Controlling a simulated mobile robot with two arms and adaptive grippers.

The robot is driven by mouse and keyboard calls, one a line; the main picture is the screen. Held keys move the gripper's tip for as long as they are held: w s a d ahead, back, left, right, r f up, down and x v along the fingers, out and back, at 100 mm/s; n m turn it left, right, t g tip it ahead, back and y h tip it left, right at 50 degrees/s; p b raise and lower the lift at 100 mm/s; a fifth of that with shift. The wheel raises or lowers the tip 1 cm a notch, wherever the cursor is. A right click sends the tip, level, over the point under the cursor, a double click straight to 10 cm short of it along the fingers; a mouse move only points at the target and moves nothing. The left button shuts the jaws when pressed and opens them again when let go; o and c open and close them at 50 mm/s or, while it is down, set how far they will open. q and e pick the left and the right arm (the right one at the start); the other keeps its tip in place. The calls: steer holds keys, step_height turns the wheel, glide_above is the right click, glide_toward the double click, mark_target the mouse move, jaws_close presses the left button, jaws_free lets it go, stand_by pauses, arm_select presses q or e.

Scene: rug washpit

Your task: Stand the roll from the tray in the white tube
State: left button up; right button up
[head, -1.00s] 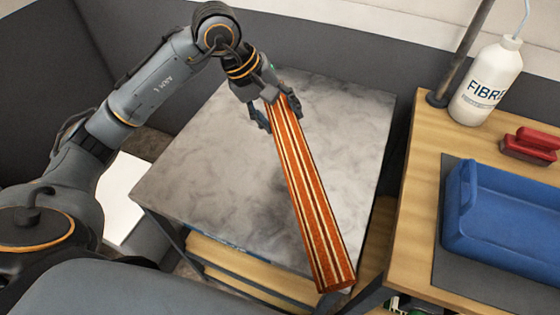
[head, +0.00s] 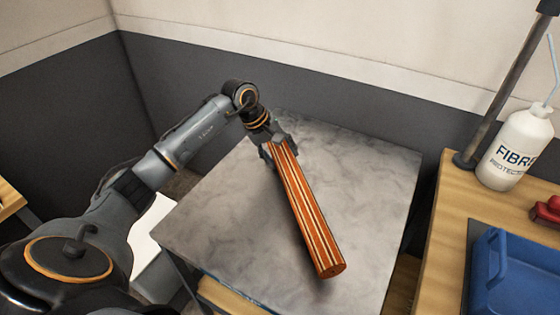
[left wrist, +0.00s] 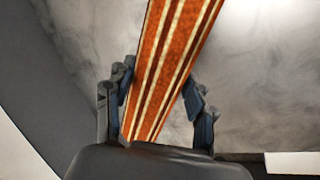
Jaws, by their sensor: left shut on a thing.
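The roll (head: 309,215) is a long orange-red striped cylinder. My left gripper (head: 279,150) is shut on its far end, and the roll slants down toward the lower right, over the grey stone-topped table. I cannot tell whether its near end touches the table. In the left wrist view the roll (left wrist: 172,62) runs up between the two fingers of the left gripper (left wrist: 160,108). The blue tray (head: 515,275) is at the right edge, and the part in view looks empty. The white tube is not in view. My right gripper is not in view.
The grey table top (head: 225,205) is otherwise clear. A wooden bench (head: 452,215) at right bears a white bottle (head: 515,150), a red object (head: 548,210) and a pole (head: 500,85). Dark and pale walls close off the back.

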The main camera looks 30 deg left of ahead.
arm_select(q)
steer(key=shift+w+a+f, duration=0.2)
steer(key=shift+a+f, duration=0.1)
steer(key=shift+f, duration=0.05)
step_height(320, 180, down, 2)
steer(key=shift+d+f+p, duration=0.1)
steer(key=shift+f+p, duration=0.05)
steer(key=shift+p, duration=0.45)
steer(key=shift+f, duration=0.35)
steer(key=o, duration=1.4)
steer(key=shift+o, duration=1.1)
steer(key=shift+r, duration=0.1)
